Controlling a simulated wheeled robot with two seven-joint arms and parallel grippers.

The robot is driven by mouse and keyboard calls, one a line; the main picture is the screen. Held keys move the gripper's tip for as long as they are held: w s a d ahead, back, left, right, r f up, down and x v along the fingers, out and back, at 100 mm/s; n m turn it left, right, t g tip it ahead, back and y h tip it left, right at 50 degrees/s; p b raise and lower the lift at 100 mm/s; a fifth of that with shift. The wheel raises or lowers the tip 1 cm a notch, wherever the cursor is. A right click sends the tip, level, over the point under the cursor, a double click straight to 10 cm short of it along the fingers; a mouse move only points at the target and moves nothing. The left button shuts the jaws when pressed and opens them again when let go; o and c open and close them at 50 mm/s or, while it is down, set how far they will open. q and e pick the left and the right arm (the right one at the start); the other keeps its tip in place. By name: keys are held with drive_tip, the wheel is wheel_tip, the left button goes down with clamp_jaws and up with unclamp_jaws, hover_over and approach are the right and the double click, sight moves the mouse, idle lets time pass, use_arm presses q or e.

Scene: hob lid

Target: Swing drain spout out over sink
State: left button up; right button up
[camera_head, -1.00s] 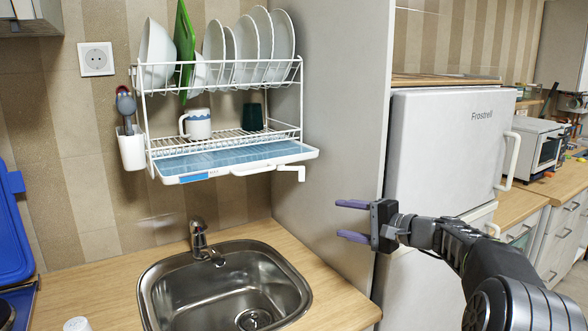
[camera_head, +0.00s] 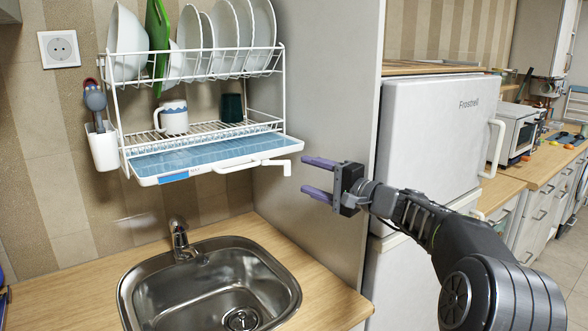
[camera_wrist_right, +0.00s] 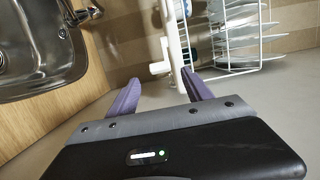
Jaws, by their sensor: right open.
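The white drain spout (camera_head: 272,162) sticks out from the right front of the drip tray (camera_head: 205,168), under the dish rack. In the wrist view the spout (camera_wrist_right: 160,68) lies ahead of and between the two purple fingertips (camera_wrist_right: 160,78); contact cannot be told. The steel sink (camera_head: 190,290) is below and left. My left gripper is not in view.
The wire rack (camera_head: 215,132) above holds plates, a white mug (camera_head: 171,117) and a dark cup (camera_head: 231,108). The tap (camera_head: 180,240) stands behind the sink. A grey side panel (camera_head: 330,100) and the fridge (camera_head: 430,140) are close behind my right arm.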

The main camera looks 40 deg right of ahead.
drive_tip(key=w, duration=0.2)
drive_tip(key=w+p, duration=0.1)
drive_tip(key=w+a, duration=0.1)
drive_tip(key=w, duration=0.1)
drive_tip(key=shift+w+p, duration=0.3)
drive_tip(key=shift+p, duration=0.05)
drive_tip(key=shift+c, duration=0.6)
clamp_jaws()
